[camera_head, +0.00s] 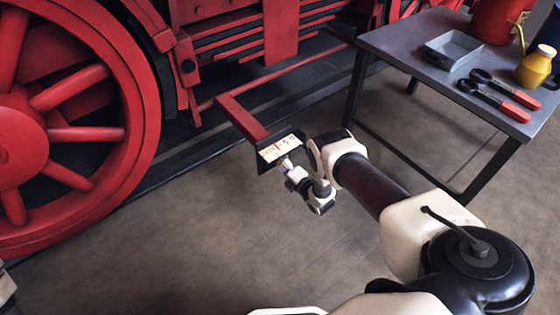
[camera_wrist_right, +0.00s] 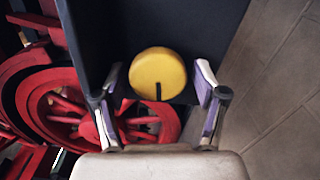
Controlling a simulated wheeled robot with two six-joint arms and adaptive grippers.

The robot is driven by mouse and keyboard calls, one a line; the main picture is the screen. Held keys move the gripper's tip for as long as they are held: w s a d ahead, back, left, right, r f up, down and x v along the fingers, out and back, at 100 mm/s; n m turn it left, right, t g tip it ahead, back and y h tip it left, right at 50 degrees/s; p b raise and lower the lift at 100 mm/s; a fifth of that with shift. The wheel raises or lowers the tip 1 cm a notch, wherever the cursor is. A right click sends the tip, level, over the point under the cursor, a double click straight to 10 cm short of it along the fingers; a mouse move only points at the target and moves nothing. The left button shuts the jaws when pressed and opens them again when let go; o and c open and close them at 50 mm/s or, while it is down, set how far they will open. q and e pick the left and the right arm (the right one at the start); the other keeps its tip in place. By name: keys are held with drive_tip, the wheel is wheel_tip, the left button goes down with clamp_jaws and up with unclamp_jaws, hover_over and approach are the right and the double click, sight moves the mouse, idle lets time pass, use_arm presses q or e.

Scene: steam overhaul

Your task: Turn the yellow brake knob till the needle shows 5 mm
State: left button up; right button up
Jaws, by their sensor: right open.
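The yellow brake knob (camera_wrist_right: 158,72) is a round disc with a dark notch at its lower edge, on a dark plate in the right wrist view. My right gripper (camera_wrist_right: 158,88) is open, with one finger on each side of the knob and a gap on both sides. In the head view my right gripper (camera_head: 287,166) is at the dark plate, and the knob cannot be made out. A cream scale (camera_head: 279,149) with small marks sits on top of the plate. The needle's reading is too small to tell.
A red bar (camera_head: 242,117) carries the plate, beside a large red wheel (camera_head: 70,130). A grey table (camera_head: 400,40) at the right holds a tray (camera_head: 452,50), red-handled tools (camera_head: 500,95) and a yellow oil can (camera_head: 537,66). The floor below the plate is clear.

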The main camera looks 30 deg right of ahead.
drive_tip(key=s, duration=0.8)
drive_tip(key=shift+d, duration=0.3)
drive_tip(key=shift+w, duration=0.1)
drive_tip(key=w+m+b, duration=0.1)
drive_tip(key=w+m, duration=0.1)
drive_tip(key=m, duration=0.4)
drive_tip(key=w+m+b, duration=0.2)
drive_tip(key=m, duration=0.5)
drive_tip(key=w+m+b, duration=0.1)
drive_tip(key=w+m, duration=0.2)
drive_tip(key=m, duration=0.4)
drive_tip(key=c, duration=1.1)
